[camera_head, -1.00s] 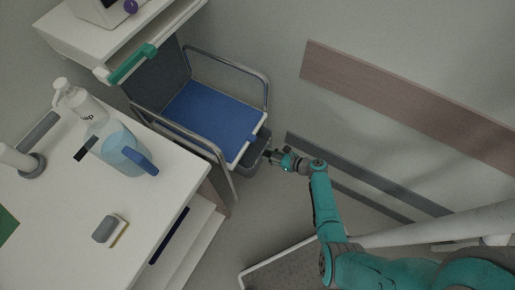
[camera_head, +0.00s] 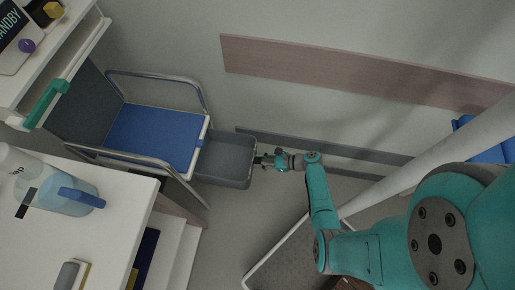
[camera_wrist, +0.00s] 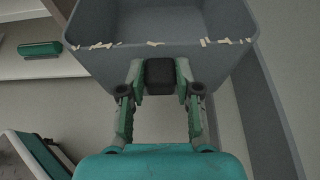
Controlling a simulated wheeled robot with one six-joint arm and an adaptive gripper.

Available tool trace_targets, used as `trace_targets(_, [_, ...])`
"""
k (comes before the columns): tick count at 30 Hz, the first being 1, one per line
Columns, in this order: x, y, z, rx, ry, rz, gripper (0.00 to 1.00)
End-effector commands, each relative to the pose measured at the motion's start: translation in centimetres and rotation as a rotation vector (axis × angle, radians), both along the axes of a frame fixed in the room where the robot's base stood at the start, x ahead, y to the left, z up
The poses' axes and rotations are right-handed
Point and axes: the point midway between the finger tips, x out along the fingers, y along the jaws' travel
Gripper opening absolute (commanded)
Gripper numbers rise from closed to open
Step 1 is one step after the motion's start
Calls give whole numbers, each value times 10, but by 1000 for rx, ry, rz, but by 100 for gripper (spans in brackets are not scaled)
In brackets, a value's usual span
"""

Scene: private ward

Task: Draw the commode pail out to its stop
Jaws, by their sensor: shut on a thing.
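The commode chair has a blue seat (camera_head: 152,137), a dark backrest and metal armrests. Its grey pail (camera_head: 226,158) sticks out from under the seat on the right, with much of its open top showing. In the wrist view the pail (camera_wrist: 160,30) fills the top middle, and bits of pale material lie along its near rim. My gripper (camera_head: 262,161) is at the pail's right end. In the wrist view my gripper (camera_wrist: 160,78) is shut on the dark block-like handle (camera_wrist: 161,76) on the pail's front wall. The pail's rear end is hidden by the seat.
A white table (camera_head: 110,228) with a blue-handled jug (camera_head: 62,195) stands at lower left. A shelf with a green handle (camera_head: 46,104) is at upper left. The wall with a wooden rail (camera_head: 330,72) runs behind. Bare floor lies below the pail.

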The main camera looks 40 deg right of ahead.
Motion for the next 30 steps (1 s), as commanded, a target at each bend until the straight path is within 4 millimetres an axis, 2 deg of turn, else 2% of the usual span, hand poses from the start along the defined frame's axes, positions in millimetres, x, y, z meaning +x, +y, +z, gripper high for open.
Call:
trace_targets(8, [-2, -1, -2, -1, 4, -3, 0])
trace_targets(9, [-2, -1, -2, -1, 4, -4, 41])
trace_targets(11, [-2, -1, -2, 0, 3, -4, 56])
trace_targets(12, [-2, -1, -1, 0, 3, -4, 58])
trace_targets(23, [-4, -3, 0, -1, 1, -3, 58])
trace_targets(30, [-24, -18, 10, -2, 1, -7, 58])
